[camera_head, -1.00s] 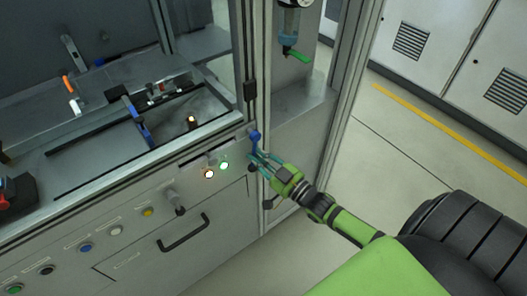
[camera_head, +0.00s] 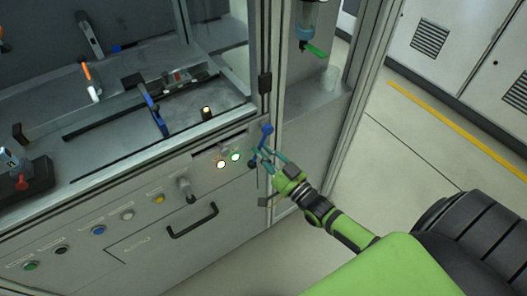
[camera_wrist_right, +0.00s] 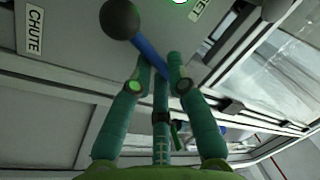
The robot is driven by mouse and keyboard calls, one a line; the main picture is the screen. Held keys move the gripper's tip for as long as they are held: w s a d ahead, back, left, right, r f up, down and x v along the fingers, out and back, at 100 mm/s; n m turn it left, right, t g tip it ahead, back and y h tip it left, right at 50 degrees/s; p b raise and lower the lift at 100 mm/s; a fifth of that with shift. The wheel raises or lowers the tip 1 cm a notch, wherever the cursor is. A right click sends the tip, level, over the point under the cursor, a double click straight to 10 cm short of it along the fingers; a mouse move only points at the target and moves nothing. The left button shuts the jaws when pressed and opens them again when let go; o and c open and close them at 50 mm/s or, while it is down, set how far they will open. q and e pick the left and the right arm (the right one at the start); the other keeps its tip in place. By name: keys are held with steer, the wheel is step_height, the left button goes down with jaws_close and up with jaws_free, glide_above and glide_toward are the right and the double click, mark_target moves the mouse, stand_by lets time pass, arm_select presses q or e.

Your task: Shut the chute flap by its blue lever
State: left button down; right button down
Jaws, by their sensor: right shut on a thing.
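The blue lever (camera_head: 263,142) is on the front of the machine, near its right corner post. Its blue pivot end is at the top and it slants down left to a dark ball knob (camera_head: 253,165). In the right wrist view the blue lever (camera_wrist_right: 150,54) runs from the dark ball (camera_wrist_right: 119,18) in between the fingers. My right gripper (camera_head: 262,156) is shut on the lever; its teal fingers (camera_wrist_right: 163,75) lie on either side of it. A CHUTE label (camera_wrist_right: 34,29) is on the panel. I cannot make out the flap for certain. My left gripper is not in view.
Two lit lamps (camera_head: 228,160) sit just left of the lever. A black drawer handle (camera_head: 193,221) and several buttons are on the panel below and left. The corner post (camera_head: 272,60) rises behind the lever. Open floor (camera_head: 400,150) lies to the right.

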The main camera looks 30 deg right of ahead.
steer(key=shift+a, duration=0.1)
steer(key=c, duration=1.2)
jaws_free()
steer(key=v, duration=1.2)
steer(key=shift+f, duration=0.1)
